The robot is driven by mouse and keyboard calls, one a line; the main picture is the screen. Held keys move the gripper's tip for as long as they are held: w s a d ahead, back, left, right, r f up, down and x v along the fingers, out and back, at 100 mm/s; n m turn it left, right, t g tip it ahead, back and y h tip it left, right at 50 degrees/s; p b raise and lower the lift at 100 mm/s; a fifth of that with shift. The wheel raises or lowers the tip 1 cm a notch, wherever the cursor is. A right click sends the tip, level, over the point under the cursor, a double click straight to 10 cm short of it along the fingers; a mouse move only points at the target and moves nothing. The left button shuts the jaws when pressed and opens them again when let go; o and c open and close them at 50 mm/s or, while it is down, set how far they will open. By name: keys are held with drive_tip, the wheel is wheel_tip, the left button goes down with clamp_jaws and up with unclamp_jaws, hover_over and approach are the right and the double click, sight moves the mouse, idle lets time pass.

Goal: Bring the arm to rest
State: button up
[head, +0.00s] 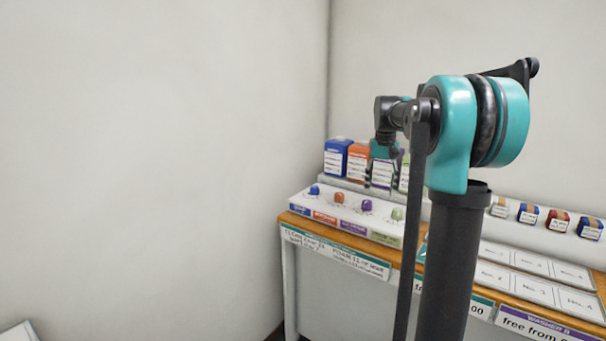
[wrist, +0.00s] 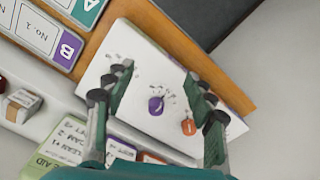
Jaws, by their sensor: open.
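My gripper (wrist: 158,76) is open in the wrist view, with one finger on each side and nothing held between them. It points down over a white tray (wrist: 125,50). A purple piece (wrist: 156,105) shows between the fingers, and an orange piece (wrist: 189,127) shows close to the right finger. The height of the fingers above them is hard to tell. In the head view my teal and black arm fills the right of centre, and I cannot make out the fingertips there.
A wooden-topped counter (head: 300,226) stands against the back wall. Its white stand holds small blue (head: 314,190), orange (head: 339,197), purple (head: 366,205) and green (head: 397,213) pieces. Boxes (head: 338,158) stand behind them. Numbered cards (head: 530,290) and small boxes (head: 558,219) lie right. Open floor space is left.

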drive_tip(key=s+a+f+t, duration=0.2)
drive_tip(key=s+a+f, duration=0.1)
drive_tip(key=s+f, duration=0.9)
drive_tip(key=s+a+f+n+t, duration=0.1)
drive_tip(key=s+a+f+t, duration=0.1)
drive_tip(key=s+f, duration=1.1)
drive_tip(key=s+a, duration=0.1)
drive_tip(key=s, duration=0.4)
drive_tip(key=shift+f+n, duration=0.15)
drive_tip(key=shift+n, duration=0.15)
drive_tip(key=shift+d, duration=0.1)
